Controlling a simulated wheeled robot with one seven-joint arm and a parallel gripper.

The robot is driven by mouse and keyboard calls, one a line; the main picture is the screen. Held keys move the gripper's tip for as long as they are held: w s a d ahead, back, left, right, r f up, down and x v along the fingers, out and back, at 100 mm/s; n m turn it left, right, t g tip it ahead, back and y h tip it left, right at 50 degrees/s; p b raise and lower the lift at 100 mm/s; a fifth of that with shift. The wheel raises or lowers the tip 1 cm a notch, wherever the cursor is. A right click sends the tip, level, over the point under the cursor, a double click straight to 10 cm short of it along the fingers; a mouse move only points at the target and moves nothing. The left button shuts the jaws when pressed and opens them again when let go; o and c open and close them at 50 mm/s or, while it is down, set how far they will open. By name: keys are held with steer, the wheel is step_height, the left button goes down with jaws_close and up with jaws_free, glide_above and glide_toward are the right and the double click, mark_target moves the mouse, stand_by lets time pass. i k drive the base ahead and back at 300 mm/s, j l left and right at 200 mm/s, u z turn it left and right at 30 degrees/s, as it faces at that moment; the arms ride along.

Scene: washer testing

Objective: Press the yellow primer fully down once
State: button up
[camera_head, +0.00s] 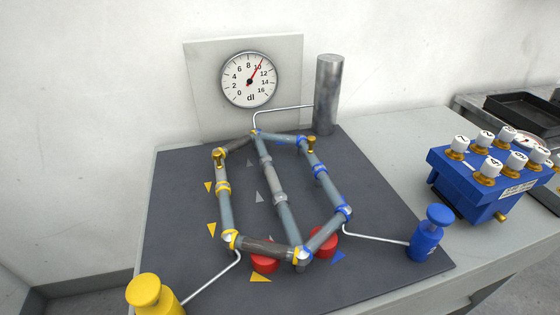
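The yellow primer (150,294) is at the bottom left, a yellow body with a round yellow cap on top. Its lower part is cut off by the picture's bottom edge. The cap stands apart above the body with a narrower neck between. A thin white tube runs from it to the yellow-ringed pipe loop (225,205). The dial gauge (249,80) on the back panel has a red needle pointing near 10. My gripper is not in view.
A blue primer (428,233) stands at the board's right. Two red knobs (264,264) sit by the pipes' front end. A metal cylinder (327,95) stands at the back. A blue box with numbered white knobs (490,180) is at right. The dark board (180,240) has bare areas.

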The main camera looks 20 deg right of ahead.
mark_target(145, 290)
steer(key=u, duration=0.85)
steer(key=i+u, duration=0.4)
steer(key=i+l+u, duration=0.1)
steer(key=i+u, duration=0.15)
steer(key=u, duration=0.15)
steer(key=z, duration=1.15)
